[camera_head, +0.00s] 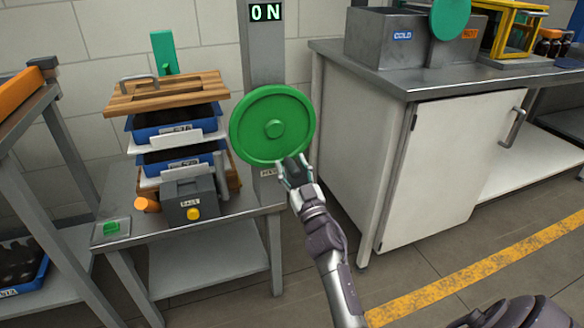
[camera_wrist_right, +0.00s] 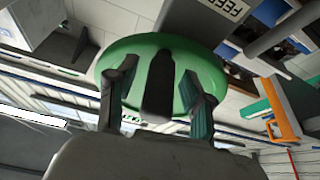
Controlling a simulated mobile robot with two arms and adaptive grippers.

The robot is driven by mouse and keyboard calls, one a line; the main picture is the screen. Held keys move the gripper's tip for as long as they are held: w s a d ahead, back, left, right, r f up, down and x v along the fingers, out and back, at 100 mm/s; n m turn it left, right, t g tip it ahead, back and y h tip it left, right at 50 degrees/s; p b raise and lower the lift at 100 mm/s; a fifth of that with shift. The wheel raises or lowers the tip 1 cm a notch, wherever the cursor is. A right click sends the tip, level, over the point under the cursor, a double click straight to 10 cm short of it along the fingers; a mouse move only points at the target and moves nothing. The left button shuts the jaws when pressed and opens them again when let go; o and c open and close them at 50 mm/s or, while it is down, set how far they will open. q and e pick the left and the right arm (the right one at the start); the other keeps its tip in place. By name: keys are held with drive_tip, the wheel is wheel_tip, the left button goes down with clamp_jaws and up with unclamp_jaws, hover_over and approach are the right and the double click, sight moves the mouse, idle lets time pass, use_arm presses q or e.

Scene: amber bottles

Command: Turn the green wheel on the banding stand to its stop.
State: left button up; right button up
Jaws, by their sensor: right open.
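The green wheel (camera_head: 262,142) is a round disc with a raised hub, mounted on a grey post (camera_head: 262,58) whose display reads "ON". My right gripper (camera_head: 295,166) is at the wheel's lower right rim. It is open. In the right wrist view the green wheel (camera_wrist_right: 125,48) fills the space ahead of the open right gripper (camera_wrist_right: 155,100). A dark shape (camera_wrist_right: 158,82) stands between the fingers against the wheel; I cannot tell whether it is a handle. Whether the fingers touch the rim is unclear. My left gripper is not in view.
Left of the wheel, blue trays (camera_head: 176,121) are stacked under a wooden board (camera_head: 168,94) on a grey table (camera_head: 130,262). A dark box with a yellow knob (camera_head: 193,213) sits in front. A white cabinet (camera_head: 450,165) stands to the right. Floor between them is clear.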

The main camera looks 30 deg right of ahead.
clamp_jaws()
drive_tip(key=shift+d+r, duration=0.1)
idle(0.4)
